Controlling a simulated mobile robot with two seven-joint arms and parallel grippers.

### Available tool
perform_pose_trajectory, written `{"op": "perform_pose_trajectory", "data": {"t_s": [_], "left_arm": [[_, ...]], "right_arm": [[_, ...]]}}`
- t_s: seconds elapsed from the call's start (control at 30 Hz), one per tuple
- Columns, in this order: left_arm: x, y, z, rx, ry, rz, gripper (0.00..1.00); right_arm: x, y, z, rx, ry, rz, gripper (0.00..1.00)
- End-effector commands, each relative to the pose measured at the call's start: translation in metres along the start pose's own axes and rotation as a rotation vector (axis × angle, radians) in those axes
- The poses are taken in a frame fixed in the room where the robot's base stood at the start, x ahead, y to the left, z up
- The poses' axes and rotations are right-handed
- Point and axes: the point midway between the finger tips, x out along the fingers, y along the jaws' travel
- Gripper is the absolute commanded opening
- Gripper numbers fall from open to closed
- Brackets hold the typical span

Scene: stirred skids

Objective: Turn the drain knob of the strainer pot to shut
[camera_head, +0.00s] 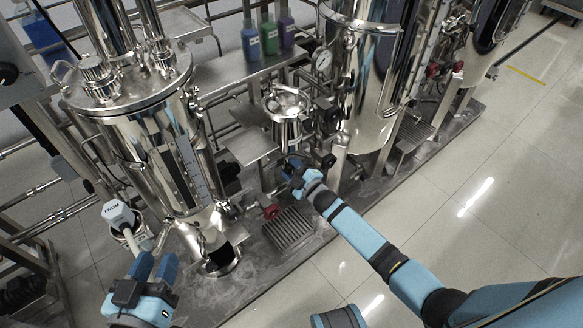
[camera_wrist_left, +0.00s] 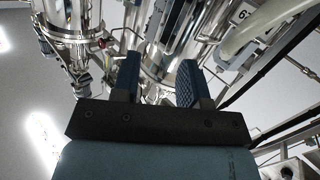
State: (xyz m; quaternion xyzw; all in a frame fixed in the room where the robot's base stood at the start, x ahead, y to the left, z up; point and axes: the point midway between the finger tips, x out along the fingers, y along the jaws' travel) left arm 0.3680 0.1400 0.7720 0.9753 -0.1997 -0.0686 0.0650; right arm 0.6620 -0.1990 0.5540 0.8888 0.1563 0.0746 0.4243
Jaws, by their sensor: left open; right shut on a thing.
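The strainer pot (camera_head: 287,128) is a small steel vessel with a clamped lid, in the middle of the head view between two large tanks. My right gripper (camera_head: 291,167) is just below it, shut on what appears to be the drain knob. The fingers cover the knob, so its angle cannot be told. My left gripper (camera_head: 154,266) is open and empty at the lower left, apart from the pot. Its two spread fingers also show in the left wrist view (camera_wrist_left: 158,72), with nothing between them.
A large steel tank (camera_head: 150,145) stands at the left, another (camera_head: 375,90) right of the pot. A red valve handle (camera_head: 271,211) is low beside a floor grate (camera_head: 288,229). Bottles (camera_head: 268,38) stand on a shelf behind. The tiled floor (camera_head: 490,180) at right is clear.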

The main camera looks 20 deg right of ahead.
Motion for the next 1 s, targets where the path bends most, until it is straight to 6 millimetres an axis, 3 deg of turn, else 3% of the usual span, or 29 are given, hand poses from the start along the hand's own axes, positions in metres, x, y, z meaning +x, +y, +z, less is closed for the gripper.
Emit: {"op": "perform_pose_trajectory", "data": {"t_s": [0.2,0.23,0.33,0.73,0.9,1.0], "left_arm": [[0.0,0.0,0.002,-0.001,-0.004,0.0,0.4],[0.0,0.0,0.002,-0.001,-0.004,0.0,0.4],[0.0,0.0,0.002,-0.001,-0.004,0.0,0.4],[0.001,0.001,-0.002,0.004,-0.006,0.001,0.4],[0.0,-0.005,0.005,0.021,-0.066,-0.018,0.4],[-0.01,-0.014,0.032,0.017,-0.165,-0.052,0.4]], "right_arm": [[0.0,-0.001,0.001,0.001,-0.001,-0.001,0.13],[0.0,-0.001,0.001,0.001,-0.001,-0.001,0.39],[0.0,-0.001,0.0,0.001,-0.001,-0.001,0.62],[-0.009,0.0,0.0,-0.001,-0.001,-0.001,0.62],[-0.041,0.001,-0.001,-0.001,-0.002,-0.003,0.62],[-0.065,0.001,-0.001,0.0,-0.002,-0.003,0.62]]}}
